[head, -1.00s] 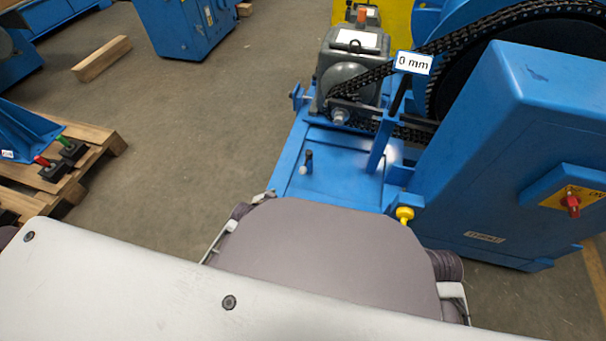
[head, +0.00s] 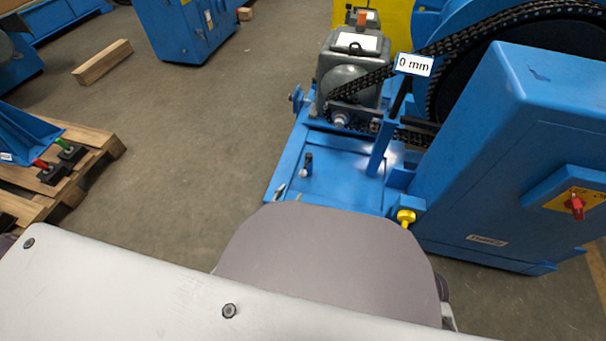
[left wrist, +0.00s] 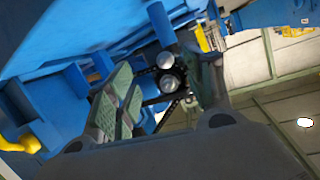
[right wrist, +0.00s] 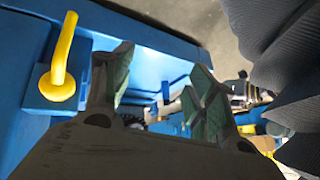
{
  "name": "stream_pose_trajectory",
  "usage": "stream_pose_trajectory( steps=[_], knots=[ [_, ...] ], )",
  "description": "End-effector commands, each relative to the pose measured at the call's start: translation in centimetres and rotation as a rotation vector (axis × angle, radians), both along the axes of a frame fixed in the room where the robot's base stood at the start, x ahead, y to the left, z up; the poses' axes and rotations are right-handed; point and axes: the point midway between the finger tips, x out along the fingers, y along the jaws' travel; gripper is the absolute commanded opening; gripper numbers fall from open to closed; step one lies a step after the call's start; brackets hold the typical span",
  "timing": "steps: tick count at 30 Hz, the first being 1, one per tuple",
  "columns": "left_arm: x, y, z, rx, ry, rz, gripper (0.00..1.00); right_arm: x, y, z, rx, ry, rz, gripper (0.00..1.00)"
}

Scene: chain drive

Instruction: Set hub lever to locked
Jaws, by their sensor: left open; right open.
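A yellow bent lever (right wrist: 62,58) stands on a blue block in the right wrist view. A yellow part (head: 405,216) shows low on the blue machine frame in the head view; I cannot tell if either is the hub lever. My left gripper (left wrist: 160,95) is open in its wrist view, with two round metal shaft ends (left wrist: 168,70) and a chain behind its fingers.
The chain (head: 360,83) runs from a grey gearbox (head: 348,75) to a large wheel beside a blue guard (head: 490,150). A "0 mm" label (head: 414,64) hangs over it. A red switch (head: 576,207) is on the guard. A pallet (head: 100,145) is at left; bare floor lies between.

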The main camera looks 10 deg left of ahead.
Motion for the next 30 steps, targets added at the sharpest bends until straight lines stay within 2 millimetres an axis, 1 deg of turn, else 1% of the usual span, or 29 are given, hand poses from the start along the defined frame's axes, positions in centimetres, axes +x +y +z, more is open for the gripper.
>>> stream_pose_trajectory(
  steps=[7, 15, 21, 30],
  knots=[
    [0.0, 0.1, -0.8, -0.009, -0.125, -0.014, 0.52, -0.3, 0.8, -0.9, 0.04, -0.023, -0.01, 0.58],
    [-0.5, 0.4, -1.2, -0.018, -0.241, -0.026, 0.52, -0.4, 1.4, -1.7, 0.075, -0.045, -0.024, 0.58],
    [-0.7, 0.5, -1.2, -0.021, -0.272, -0.029, 0.52, -0.5, 1.6, -1.8, 0.085, -0.052, -0.028, 0.58],
    [-0.7, 0.5, -1.2, -0.021, -0.274, -0.028, 0.52, -0.5, 1.6, -1.8, 0.085, -0.052, -0.028, 0.58]
  ],
)
